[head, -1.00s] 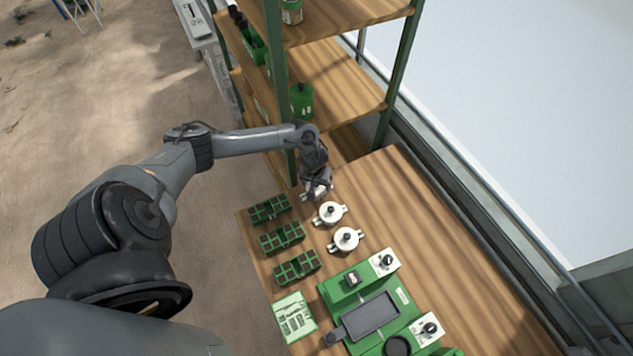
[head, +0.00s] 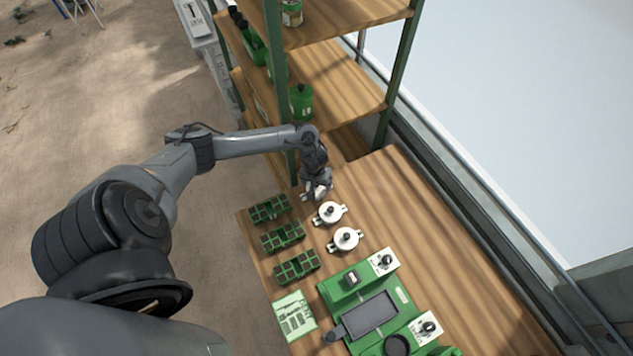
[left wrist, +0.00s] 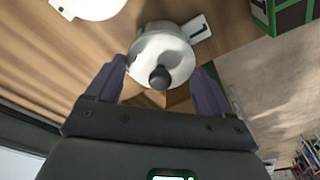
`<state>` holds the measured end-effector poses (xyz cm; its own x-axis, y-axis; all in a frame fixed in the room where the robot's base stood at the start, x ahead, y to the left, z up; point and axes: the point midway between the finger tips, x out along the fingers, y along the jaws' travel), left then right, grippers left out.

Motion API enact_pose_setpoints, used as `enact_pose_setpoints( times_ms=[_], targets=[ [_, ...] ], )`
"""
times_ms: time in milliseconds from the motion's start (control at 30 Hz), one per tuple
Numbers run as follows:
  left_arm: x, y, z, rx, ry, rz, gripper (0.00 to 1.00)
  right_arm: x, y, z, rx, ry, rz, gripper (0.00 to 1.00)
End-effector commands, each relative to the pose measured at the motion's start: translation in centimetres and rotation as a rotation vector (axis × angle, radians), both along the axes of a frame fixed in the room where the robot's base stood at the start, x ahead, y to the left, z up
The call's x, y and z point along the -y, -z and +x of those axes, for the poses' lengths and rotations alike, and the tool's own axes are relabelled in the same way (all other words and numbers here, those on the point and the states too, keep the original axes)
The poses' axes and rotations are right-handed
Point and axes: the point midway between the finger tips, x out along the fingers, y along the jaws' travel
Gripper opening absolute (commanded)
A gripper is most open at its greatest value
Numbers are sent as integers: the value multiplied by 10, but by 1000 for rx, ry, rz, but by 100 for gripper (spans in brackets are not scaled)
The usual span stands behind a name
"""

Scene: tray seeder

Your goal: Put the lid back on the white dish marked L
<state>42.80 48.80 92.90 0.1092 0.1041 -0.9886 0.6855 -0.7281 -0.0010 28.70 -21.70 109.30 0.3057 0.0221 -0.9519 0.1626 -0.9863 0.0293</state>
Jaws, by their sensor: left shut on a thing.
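My left gripper (head: 318,193) is at the far end of the bench, over a white dish it mostly hides. In the left wrist view, its two fingers (left wrist: 156,92) straddle a round whitish lid (left wrist: 152,52) with a black knob, and they are shut on it. A white dish's side handle (left wrist: 197,28) with a small dark mark sticks out beside the lid. I cannot tell whether the lid touches the dish, and no letter L is readable. My right gripper is not in view.
Two more white dishes with black knobs, a nearer one (head: 345,239) and a middle one (head: 329,213), stand beside the gripper. Green seed trays (head: 283,237) line the left bench edge. A green seeder machine (head: 358,318) is nearer. A shelf post (head: 281,90) rises close behind my arm. The right bench is clear.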

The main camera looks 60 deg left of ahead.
Motion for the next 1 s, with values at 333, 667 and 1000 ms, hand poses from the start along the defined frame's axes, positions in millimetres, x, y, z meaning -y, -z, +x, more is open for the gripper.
enact_pose_setpoints(
  times_ms=[333,667,1000],
  targets=[
    [0,0,0,0,0,0,52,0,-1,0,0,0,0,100],
    [0,0,0,0,0,0,100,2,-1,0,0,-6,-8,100],
    [0,0,0,0,1,0,100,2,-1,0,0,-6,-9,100]
  ],
)
